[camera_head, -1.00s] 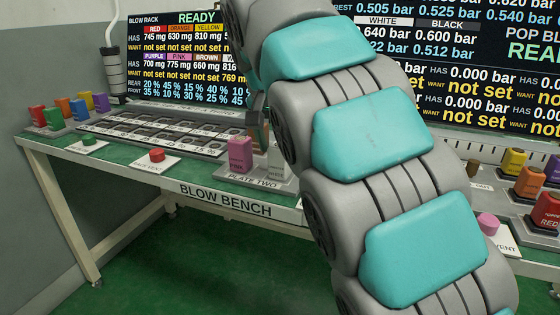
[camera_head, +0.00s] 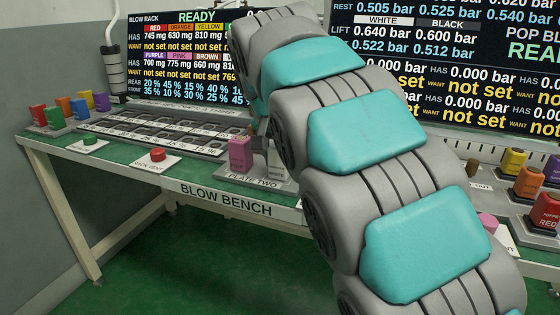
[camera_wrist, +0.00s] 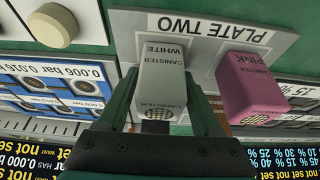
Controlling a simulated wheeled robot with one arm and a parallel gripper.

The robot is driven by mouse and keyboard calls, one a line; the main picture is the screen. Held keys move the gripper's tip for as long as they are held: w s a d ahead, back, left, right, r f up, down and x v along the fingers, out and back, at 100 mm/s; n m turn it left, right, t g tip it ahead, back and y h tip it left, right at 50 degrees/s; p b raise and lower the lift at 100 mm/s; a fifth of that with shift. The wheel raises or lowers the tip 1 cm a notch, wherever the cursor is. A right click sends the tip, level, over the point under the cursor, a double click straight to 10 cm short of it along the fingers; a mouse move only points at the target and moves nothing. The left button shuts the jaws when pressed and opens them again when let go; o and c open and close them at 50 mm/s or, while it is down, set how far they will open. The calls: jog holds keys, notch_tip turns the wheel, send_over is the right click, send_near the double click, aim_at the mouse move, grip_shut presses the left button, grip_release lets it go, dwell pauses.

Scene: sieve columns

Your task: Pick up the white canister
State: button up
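The white canister (camera_wrist: 162,80) stands upright on the plate marked PLATE TWO (camera_wrist: 215,30), in the wrist view. My gripper (camera_wrist: 161,92) has its two dark green fingers on either side of it. The fingers look open, with narrow gaps at the canister's sides; contact is hard to judge. In the head view the white canister (camera_head: 276,164) is mostly hidden behind my arm, and only a pale part shows right of the pink canister.
The pink canister (camera_wrist: 250,85) stands close beside one finger; it also shows in the head view (camera_head: 240,154). A red button (camera_head: 157,154) and a green button (camera_head: 89,141) sit on the blow bench (camera_head: 120,165). Several coloured canisters (camera_head: 80,108) stand at its left end.

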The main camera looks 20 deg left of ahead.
grip_shut()
dwell(0.3)
jog(key=shift+r, duration=0.2)
